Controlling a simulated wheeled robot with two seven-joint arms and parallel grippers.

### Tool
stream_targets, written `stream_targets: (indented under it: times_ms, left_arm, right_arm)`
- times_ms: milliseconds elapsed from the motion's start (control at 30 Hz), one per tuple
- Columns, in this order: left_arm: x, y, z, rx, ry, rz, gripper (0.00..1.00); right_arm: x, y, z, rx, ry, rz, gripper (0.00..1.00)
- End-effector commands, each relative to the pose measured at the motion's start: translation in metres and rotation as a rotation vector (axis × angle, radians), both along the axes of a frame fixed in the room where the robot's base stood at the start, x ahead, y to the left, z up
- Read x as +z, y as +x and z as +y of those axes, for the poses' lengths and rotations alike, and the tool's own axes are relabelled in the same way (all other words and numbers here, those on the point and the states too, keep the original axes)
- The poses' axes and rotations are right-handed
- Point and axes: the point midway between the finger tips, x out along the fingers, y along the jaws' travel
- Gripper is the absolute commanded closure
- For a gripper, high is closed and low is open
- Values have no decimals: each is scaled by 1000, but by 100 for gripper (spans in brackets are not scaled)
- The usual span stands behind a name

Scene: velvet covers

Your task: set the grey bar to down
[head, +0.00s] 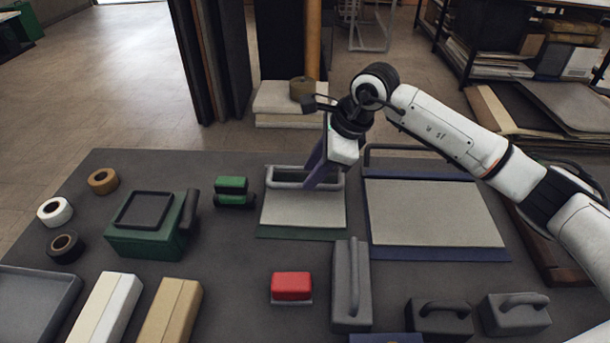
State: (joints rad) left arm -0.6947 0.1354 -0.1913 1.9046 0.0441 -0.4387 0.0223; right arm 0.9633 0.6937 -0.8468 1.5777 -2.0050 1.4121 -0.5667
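The grey bar (284,185) runs along the far edge of a grey pad (300,212) on a green base. It looks raised at that edge; its exact tilt is hard to tell. My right gripper (314,180) comes down from above, its purple fingers pointing down at the bar's middle-right part. The fingers overlap the bar in the head view and hide a bit of it. I cannot tell whether they touch it or are closed on it. My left gripper is out of view.
A wider blue-edged pad (435,213) with a dark bar (410,150) lies to the right. Green boxes (140,240) and tape rolls (103,181) are left.

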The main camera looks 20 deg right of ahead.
Motion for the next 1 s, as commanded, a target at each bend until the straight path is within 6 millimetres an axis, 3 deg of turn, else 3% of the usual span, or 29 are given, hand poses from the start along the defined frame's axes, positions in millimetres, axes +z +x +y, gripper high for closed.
stream_targets:
  times_ms: [233,600,633,800,1000]
  left_arm:
    - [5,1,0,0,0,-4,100]
    - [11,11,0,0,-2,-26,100]
    - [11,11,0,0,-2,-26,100]
    - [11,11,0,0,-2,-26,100]
    - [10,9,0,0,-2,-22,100]
  right_arm:
    - [-31,11,10,0,0,1,69]
    - [-38,13,11,0,-2,-1,69]
    - [-38,13,11,0,-2,-1,71]
    - [-38,13,12,1,-1,-1,99]
    - [-37,13,11,0,0,-1,100]
